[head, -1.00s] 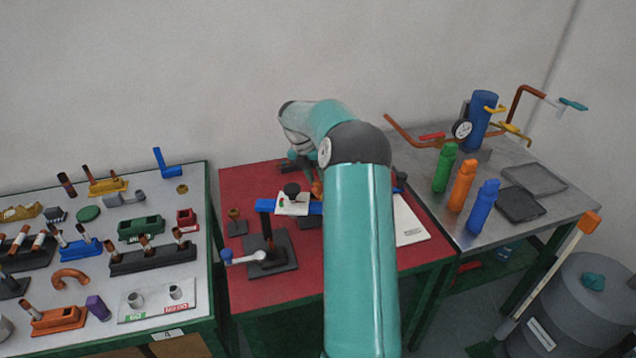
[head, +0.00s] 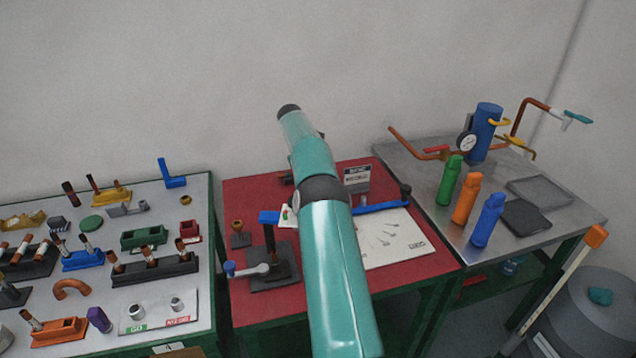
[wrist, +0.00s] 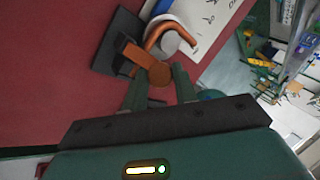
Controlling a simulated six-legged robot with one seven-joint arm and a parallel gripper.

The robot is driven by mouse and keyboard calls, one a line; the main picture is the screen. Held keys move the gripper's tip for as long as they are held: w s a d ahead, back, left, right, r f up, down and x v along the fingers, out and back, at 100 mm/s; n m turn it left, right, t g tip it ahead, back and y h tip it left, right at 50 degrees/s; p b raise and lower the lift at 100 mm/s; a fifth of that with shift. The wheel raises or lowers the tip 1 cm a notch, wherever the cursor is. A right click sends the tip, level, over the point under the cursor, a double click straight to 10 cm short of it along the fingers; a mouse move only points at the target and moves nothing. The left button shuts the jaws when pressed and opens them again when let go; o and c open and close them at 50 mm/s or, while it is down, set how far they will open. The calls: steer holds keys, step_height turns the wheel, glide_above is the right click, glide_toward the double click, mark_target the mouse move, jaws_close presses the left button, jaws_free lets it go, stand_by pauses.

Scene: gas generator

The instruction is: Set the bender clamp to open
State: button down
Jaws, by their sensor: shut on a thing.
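In the wrist view, my gripper (wrist: 161,82) has its two fingers closed around a brown round knob (wrist: 160,72). The knob sits at the end of an orange lever (wrist: 139,54) on a dark base plate (wrist: 115,38). I take this lever to be the bender clamp. A bent copper tube (wrist: 170,27) curves around a grey round part (wrist: 171,42) just past the knob. In the head view, my arm hides the gripper and this lever.
The red table (head: 245,194) also holds a dark stand with a white-handled crank (head: 249,270), a small sign (head: 356,178) and a white sheet (head: 395,240). The left table (head: 216,290) is crowded. Green, orange and blue bottles (head: 465,197) stand on the right table.

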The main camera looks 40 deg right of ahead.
steer(key=shift+w, duration=0.15)
stand_by(0.4)
steer(key=c, duration=1.1)
jaws_free()
steer(key=shift+r, duration=0.15)
steer(key=shift+r, duration=1.5)
steer(key=shift+s+a+r, duration=0.4)
steer(key=shift+s+r, duration=0.2)
steer(key=shift+r, duration=0.2)
steer(key=s+a+r, duration=0.2)
steer(key=s, duration=0.1)
steer(key=s+a+r, duration=0.6)
steer(key=shift+s+r, duration=0.1)
steer(key=shift+s, duration=0.3)
